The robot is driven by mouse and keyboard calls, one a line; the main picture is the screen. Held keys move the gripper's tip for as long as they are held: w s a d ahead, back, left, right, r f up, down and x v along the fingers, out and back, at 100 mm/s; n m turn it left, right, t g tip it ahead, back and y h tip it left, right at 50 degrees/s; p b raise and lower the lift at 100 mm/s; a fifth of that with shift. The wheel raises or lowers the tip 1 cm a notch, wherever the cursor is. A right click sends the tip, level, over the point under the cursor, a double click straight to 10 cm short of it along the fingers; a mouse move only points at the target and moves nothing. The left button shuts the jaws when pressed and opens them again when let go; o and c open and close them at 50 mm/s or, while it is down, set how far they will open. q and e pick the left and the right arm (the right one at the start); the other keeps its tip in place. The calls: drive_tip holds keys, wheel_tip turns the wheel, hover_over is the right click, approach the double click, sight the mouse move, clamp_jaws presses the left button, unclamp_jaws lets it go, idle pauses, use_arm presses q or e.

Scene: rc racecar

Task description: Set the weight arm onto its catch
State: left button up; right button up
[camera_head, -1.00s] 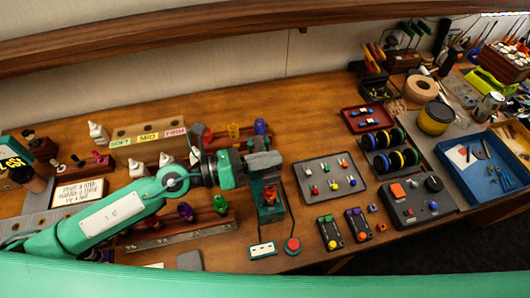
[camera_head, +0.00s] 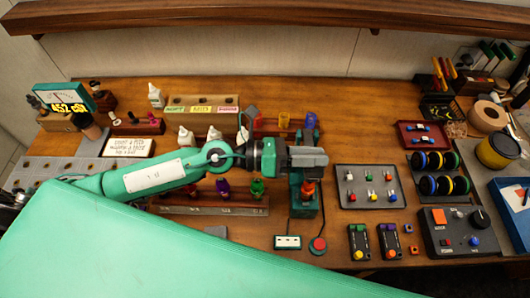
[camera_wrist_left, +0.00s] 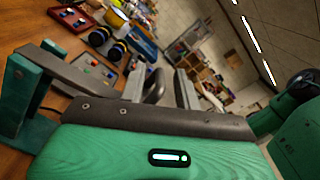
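My left gripper (camera_head: 312,158) hovers over a small teal stand (camera_head: 305,205) with an orange-red part (camera_head: 308,188) in it. In the left wrist view my left gripper (camera_wrist_left: 162,88) has its two grey fingers apart. A dark grey loop (camera_wrist_left: 155,86) shows between them, with a gap to the right finger. A grey bar (camera_wrist_left: 62,72) runs from a teal post (camera_wrist_left: 20,85) at the left of that view; it may be the weight arm, but I cannot tell. The catch is hidden or too small to tell. My right gripper is not in view.
A grey tray with coloured switches (camera_head: 369,187) lies right of the stand. A red button (camera_head: 318,245) and a white socket strip (camera_head: 287,242) sit in front of it. A rack with coloured figures (camera_head: 222,188) is to the left. Bare tabletop shows behind the tray.

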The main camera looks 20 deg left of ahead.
use_arm(q)
drive_tip(key=b+v, duration=0.4)
drive_tip(key=v, duration=0.1)
drive_tip(key=b+v, duration=0.4)
drive_tip(key=v, duration=0.2)
drive_tip(key=shift+s+f, duration=0.2)
drive_tip(key=shift+f, duration=0.05)
drive_tip(key=shift+s+a+b, duration=0.15)
drive_tip(key=shift+a+b, duration=0.4)
drive_tip(key=shift+a, duration=0.1)
drive_tip(key=shift+s+a+r, duration=0.2)
drive_tip(key=shift+a+r, duration=0.05)
drive_tip(key=shift+a, duration=0.2)
